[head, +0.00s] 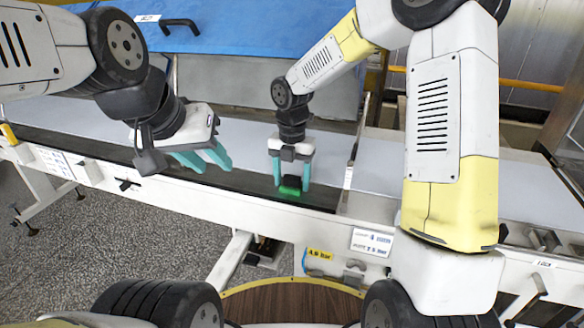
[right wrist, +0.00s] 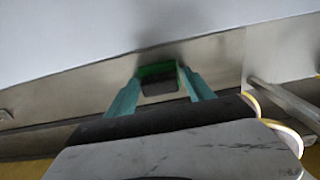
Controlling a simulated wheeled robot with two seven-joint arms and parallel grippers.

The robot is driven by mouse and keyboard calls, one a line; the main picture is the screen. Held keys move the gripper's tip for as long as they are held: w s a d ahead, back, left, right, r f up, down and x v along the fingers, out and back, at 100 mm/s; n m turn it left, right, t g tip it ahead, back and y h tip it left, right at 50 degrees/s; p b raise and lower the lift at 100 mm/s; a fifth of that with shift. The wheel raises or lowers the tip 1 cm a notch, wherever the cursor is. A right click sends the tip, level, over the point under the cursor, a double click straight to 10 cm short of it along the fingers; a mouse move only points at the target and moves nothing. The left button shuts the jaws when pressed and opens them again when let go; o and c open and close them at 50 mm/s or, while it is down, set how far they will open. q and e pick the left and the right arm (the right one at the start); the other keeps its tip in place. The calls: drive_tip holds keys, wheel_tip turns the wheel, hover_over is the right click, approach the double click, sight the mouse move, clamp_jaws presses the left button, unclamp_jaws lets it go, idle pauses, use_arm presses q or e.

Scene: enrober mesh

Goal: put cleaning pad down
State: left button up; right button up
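The cleaning pad (head: 291,186) is a small green block with a dark face. It sits between the teal fingertips of my right gripper (head: 291,178), over the dark strip along the conveyor's front side. In the right wrist view the pad (right wrist: 157,71) spans the gap between both fingers of that gripper (right wrist: 160,82), which look closed on its sides. I cannot tell whether the pad touches the surface below. My left gripper (head: 203,158) hangs over the belt to the left, its teal fingers apart with nothing seen between them.
The pale conveyor belt (head: 375,170) runs across the view, with a white front frame (head: 210,198) below it. A blue cover (head: 230,25) stands behind. A thin upright post (head: 352,165) is just right of my right gripper.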

sight(292, 177)
drive_tip(key=shift+o, duration=0.9)
wheel_tip(292, 177, up, 12)
drive_tip(key=shift+r, duration=0.2)
